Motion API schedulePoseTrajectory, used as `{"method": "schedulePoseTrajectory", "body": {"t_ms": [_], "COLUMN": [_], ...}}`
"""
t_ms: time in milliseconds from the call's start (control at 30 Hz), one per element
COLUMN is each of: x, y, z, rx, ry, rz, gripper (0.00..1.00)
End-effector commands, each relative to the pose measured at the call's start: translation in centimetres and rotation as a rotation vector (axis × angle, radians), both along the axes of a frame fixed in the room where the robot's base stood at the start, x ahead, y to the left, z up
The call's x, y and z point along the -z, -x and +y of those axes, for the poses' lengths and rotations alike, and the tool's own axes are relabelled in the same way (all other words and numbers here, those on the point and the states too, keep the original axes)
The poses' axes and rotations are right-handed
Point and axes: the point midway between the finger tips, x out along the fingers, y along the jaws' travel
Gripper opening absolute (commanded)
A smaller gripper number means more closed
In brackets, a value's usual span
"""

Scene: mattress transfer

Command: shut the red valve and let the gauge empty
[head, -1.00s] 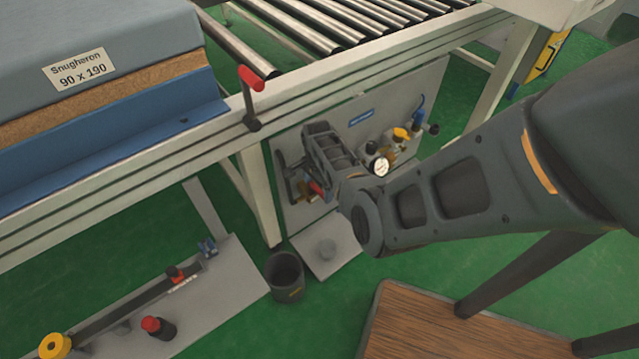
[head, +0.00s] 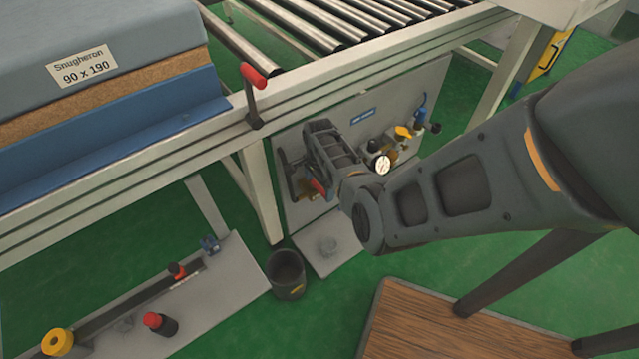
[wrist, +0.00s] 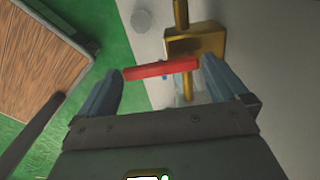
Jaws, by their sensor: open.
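The red valve's lever (wrist: 148,71) spans the gap between my gripper's (wrist: 160,66) two open fingers in the wrist view. Its left end is close to the left fingertip and its right end is close to the right one; I cannot tell whether they touch. The brass valve body and pipe (wrist: 196,44) lie just beyond the lever. In the head view the red lever (head: 319,187) shows at my gripper (head: 306,184), partly hidden by it. The round white gauge (head: 382,165) is on the panel to the right; its needle is too small to read.
A yellow-handled valve (head: 403,132) and a blue fitting (head: 421,112) are on the grey panel (head: 345,118) right of my gripper. The roller conveyor frame (head: 340,89) runs above. A dark bin (head: 287,285) and a wooden-topped platform (head: 440,335) stand below.

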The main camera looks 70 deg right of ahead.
Motion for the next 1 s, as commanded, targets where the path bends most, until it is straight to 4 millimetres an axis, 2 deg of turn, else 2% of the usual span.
{"method": "schedulePoseTrajectory", "body": {"t_ms": [500, 667, 1000], "x": [-7.0, -7.7, -7.7], "y": [0.0, 0.0, 0.0], "z": [0.0, 0.0, -0.1], "rx": [0.001, 0.001, 0.001], "ry": [0.002, 0.002, 0.001], "rz": [-0.001, -0.001, -0.001], "gripper": [1.00, 1.00, 1.00]}}
